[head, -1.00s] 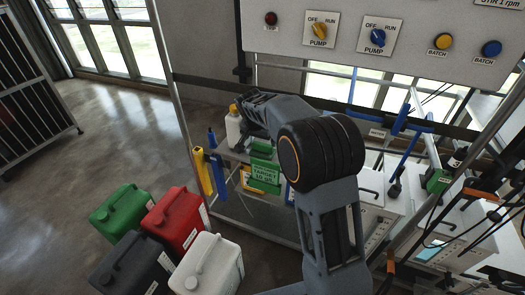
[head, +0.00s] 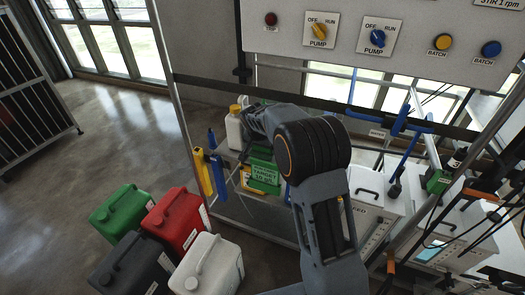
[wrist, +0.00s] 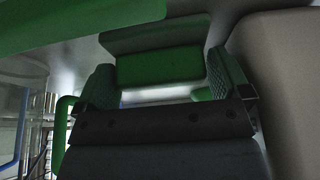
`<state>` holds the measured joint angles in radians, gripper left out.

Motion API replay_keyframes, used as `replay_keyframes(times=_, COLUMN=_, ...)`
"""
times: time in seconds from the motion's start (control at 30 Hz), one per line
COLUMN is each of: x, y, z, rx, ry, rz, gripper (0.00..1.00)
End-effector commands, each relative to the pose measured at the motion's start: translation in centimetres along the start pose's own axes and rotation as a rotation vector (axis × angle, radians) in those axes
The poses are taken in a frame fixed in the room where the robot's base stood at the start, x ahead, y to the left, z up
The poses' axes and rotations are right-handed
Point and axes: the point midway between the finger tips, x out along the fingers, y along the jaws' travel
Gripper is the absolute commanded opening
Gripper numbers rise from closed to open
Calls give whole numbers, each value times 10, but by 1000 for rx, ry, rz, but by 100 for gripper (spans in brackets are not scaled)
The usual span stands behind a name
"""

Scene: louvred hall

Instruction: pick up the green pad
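A green pad (wrist: 160,66) shows in the wrist view as a flat green block just beyond my fingertips. In the head view, green shows beside the bottle, with a green sign (head: 263,173) reading "TARGET" below it; I cannot tell which part there is the pad. My gripper (wrist: 162,80) is open, its two textured fingers wide apart, one to each side of the green block's lower edge. A bright gap shows between the block and the gripper's body, and I see no finger closed on it. In the head view my arm hides the fingertips.
A white bottle with a yellow cap (head: 234,127) stands close left of my wrist. A green band (wrist: 80,10) crosses the wrist view's top left; a pale surface (wrist: 285,80) fills its right. Green (head: 120,212), red (head: 176,220), dark and white (head: 209,264) jerrycans stand on the floor.

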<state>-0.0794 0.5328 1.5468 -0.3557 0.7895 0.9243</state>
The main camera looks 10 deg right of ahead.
Motion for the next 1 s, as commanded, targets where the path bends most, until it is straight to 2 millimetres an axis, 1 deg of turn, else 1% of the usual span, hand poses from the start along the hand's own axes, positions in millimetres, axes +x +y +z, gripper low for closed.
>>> replay_keyframes(times=0.03, x=0, y=0, z=0, rx=0, ry=0, rz=0, gripper=82)
replay_keyframes(times=0.2, x=0, y=0, z=0, rx=0, ry=0, rz=0, gripper=66)
replay_keyframes(times=0.27, x=0, y=0, z=0, rx=0, ry=0, rz=0, gripper=61)
replay_keyframes(times=0.5, x=0, y=0, z=0, rx=0, ry=-1, rz=1, gripper=61)
replay_keyframes(times=0.63, x=-5, y=0, z=-2, rx=0, ry=1, rz=0, gripper=61)
replay_keyframes(times=0.77, x=-17, y=0, z=-7, rx=0, ry=2, rz=0, gripper=61)
replay_keyframes(times=0.87, x=-32, y=0, z=-13, rx=2, ry=3, rz=-1, gripper=61)
replay_keyframes(times=1.0, x=-61, y=16, z=-8, rx=2, ry=4, rz=-2, gripper=61)
